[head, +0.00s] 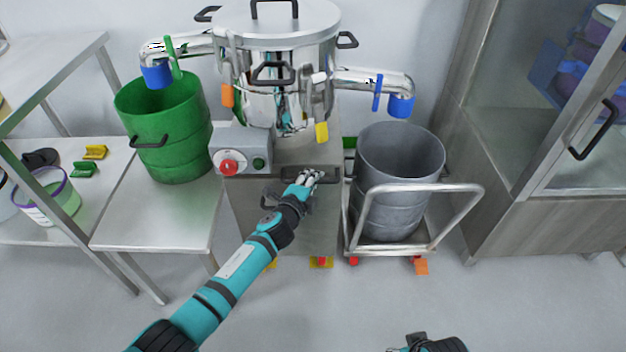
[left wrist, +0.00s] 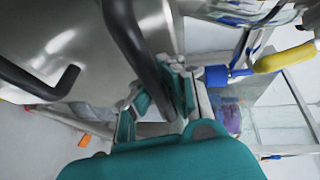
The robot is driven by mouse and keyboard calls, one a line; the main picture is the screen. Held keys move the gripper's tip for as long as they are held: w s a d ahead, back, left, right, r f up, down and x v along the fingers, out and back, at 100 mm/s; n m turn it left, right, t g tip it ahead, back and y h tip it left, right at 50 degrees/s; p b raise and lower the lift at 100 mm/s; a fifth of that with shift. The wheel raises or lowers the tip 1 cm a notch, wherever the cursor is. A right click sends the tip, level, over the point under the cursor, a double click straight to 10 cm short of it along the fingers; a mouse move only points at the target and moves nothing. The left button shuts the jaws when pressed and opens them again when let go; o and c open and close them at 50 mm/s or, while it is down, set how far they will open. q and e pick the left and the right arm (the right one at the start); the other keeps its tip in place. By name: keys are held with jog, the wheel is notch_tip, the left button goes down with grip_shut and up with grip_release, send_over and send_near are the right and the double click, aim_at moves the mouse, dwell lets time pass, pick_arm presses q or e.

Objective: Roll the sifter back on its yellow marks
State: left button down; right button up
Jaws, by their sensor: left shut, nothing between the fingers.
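The sifter (head: 280,60) is a steel drum with a lid, two blue-ended spouts and a square steel base (head: 290,222). A dark bar handle (head: 325,174) is on the front of the base; a dark handle bar (left wrist: 135,50) crosses the left wrist view. My left gripper (head: 312,177) is shut and empty at this handle. Its fingers (left wrist: 160,105) overlap the bar in the left wrist view; I cannot tell whether they touch it. Yellow floor marks (head: 314,263) show at the front feet, partly covered. My right gripper (head: 400,348) is barely visible at the bottom edge.
A green bin (head: 170,130) stands on a low steel table (head: 150,220) at left. A grey bin (head: 400,165) sits on a wheeled cart (head: 465,215) close to the base's right. A glass-door cabinet (head: 530,180) is at right. Floor in front is clear.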

pick_arm(q)
jog(key=shift+d, duration=0.1)
jog(key=c, duration=1.3)
grip_release()
jog(key=shift+s, duration=0.1)
jog(key=v, duration=1.2)
jog(key=shift+r, duration=0.1)
